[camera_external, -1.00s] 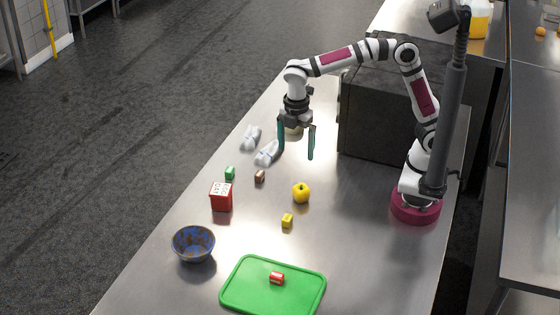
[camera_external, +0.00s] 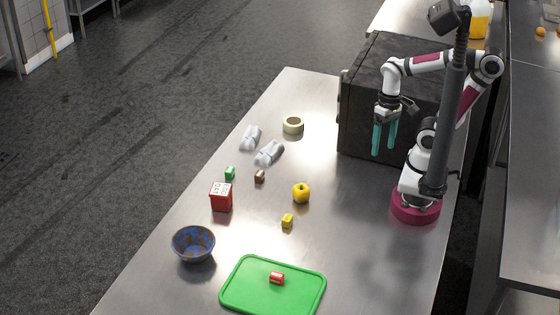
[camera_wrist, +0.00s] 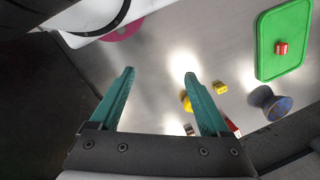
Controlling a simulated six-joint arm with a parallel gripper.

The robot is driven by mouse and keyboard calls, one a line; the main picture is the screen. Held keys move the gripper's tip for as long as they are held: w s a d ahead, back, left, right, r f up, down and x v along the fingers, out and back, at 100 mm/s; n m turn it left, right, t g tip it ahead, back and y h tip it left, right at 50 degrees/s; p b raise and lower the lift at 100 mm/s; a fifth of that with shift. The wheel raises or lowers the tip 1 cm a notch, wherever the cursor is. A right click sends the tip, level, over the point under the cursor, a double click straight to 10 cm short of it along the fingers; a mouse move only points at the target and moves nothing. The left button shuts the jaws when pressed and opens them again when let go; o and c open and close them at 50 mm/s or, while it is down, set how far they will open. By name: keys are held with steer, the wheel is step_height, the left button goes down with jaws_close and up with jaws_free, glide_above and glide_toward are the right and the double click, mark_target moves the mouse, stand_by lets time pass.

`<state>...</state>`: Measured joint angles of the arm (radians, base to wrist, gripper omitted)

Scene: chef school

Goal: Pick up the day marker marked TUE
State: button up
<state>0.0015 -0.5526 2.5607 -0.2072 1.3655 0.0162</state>
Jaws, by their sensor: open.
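Several small coloured blocks that may be the day markers lie on the steel table: a green block (camera_external: 230,173), a brown block (camera_external: 259,176), a yellow block (camera_external: 287,220) and a red block (camera_external: 277,278). The red block lies on a green board (camera_external: 247,300). I cannot read TUE on any of them. The wrist view shows the yellow block (camera_wrist: 220,87) and the red block (camera_wrist: 281,48) right of my fingers. My gripper (camera_external: 384,138) is open and empty, above the table beside the black oven-like box, well away from the blocks.
A red box with lettering (camera_external: 221,199), a blue bowl (camera_external: 194,244) and a yellow apple-like item (camera_external: 301,192) stand among the blocks. Two grey-white items (camera_external: 268,153) and a tape roll (camera_external: 293,125) lie further back. The black box (camera_external: 365,95) stands close to my arm.

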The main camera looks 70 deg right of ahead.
steer(key=w+a+f+n+t+y, duration=0.1)
steer(key=w+a+f, duration=0.25)
steer(key=a, duration=0.45)
steer(key=w+a+f+n+t+y, duration=0.1)
steer(key=w+a+f+y, duration=0.2)
steer(key=a, duration=0.4)
steer(key=a+f+t+h, duration=0.1)
steer(key=f+t, duration=0.1)
steer(key=f, duration=0.1)
steer(key=w+a+f+t+h, duration=0.1)
steer(key=a+f+t+h, duration=0.2)
steer(key=a+f, duration=0.1)
steer(key=f, duration=0.1)
steer(key=shift+w+f+n+t, duration=0.35)
steer(key=shift+w+n+t, duration=0.05)
steer(key=d+n+t+h, duration=0.2)
steer(key=t, duration=0.2)
glide_toward(289, 218)
steer(key=shift+n+t, duration=0.3)
steer(key=x, duration=0.9)
steer(key=shift+f, duration=0.25)
steer(key=shift+s, duration=0.1)
jaws_close()
